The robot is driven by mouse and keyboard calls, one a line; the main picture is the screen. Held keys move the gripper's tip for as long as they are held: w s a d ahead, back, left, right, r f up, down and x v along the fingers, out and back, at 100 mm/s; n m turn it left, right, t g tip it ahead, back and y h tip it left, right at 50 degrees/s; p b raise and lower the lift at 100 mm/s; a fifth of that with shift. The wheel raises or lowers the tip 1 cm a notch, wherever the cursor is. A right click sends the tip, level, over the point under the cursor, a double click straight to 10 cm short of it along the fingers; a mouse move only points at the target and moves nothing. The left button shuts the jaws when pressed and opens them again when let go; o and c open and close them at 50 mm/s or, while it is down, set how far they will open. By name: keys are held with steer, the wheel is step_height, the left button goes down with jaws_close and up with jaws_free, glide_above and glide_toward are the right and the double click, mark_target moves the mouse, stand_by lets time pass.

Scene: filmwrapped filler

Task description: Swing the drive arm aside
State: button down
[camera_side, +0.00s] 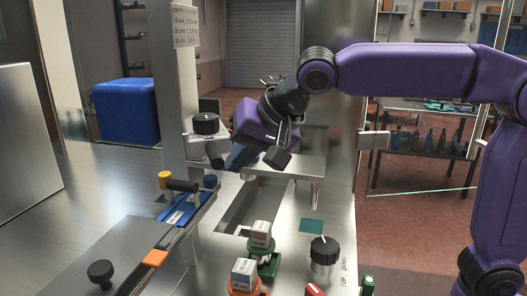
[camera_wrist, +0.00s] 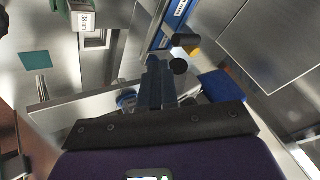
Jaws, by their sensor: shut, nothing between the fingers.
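A flat metal bar (camera_side: 300,164) reaches right from the column over the machine deck, with a pin hanging near its end. It looks like the drive arm, but I cannot be certain. In the wrist view this bar (camera_wrist: 75,108) lies left of my fingers. My gripper (camera_side: 232,160) points down beside the column, at the bar's left end. Its fingers are partly hidden in the side view. In the wrist view my gripper (camera_wrist: 160,65) is shut and empty. I cannot tell whether it touches the bar.
A black knob (camera_side: 205,123) is on the column bracket. A blue rail (camera_side: 187,207) with another black handle (camera_side: 182,185) runs along the front left. Small labelled blocks (camera_side: 261,233) and a black dial (camera_side: 324,251) stand on the deck. A teal square (camera_side: 311,226) marks bare deck.

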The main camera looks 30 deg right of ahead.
steer(key=w+a+m+h, duration=0.2)
steer(key=a+m, duration=0.1)
steer(key=a, duration=0.5)
steer(key=shift+w+a+m+t, duration=0.15)
steer(key=shift+a+m+t, duration=0.2)
steer(key=shift+m+t, duration=0.05)
steer(key=shift+a, duration=0.1)
steer(key=s+d+r, duration=0.4)
steer(key=s+r, duration=0.3)
steer(key=s, duration=0.2)
steer(key=shift+d+h, duration=0.2)
steer(key=shift+h, duration=0.1)
steer(key=shift+d+f, duration=0.1)
